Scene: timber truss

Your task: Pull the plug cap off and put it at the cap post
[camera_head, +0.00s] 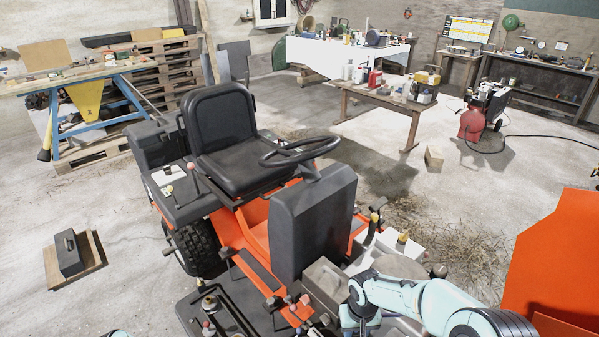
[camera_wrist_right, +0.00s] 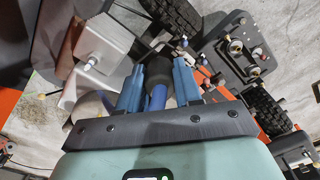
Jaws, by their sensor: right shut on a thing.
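In the right wrist view my right gripper (camera_wrist_right: 159,70) has its two blue fingers closed on a dark, round cap-like piece (camera_wrist_right: 155,62) with a blue lower part. I take it for the plug cap; whether it is still seated on a plug cannot be told. In the head view my right arm (camera_head: 400,292) reaches in at the bottom right, over the front of the orange ride-on mower (camera_head: 256,235); its fingertips are hidden there. I cannot make out which part is the cap post. My left gripper is not in view.
The mower has a black seat (camera_head: 220,120) and a steering wheel (camera_head: 300,150). An orange panel (camera_head: 555,255) stands at right. A dark block on a wooden board (camera_head: 92,262) lies at left. A wooden bench (camera_head: 385,97) with bottles stands behind. Much of the floor is clear.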

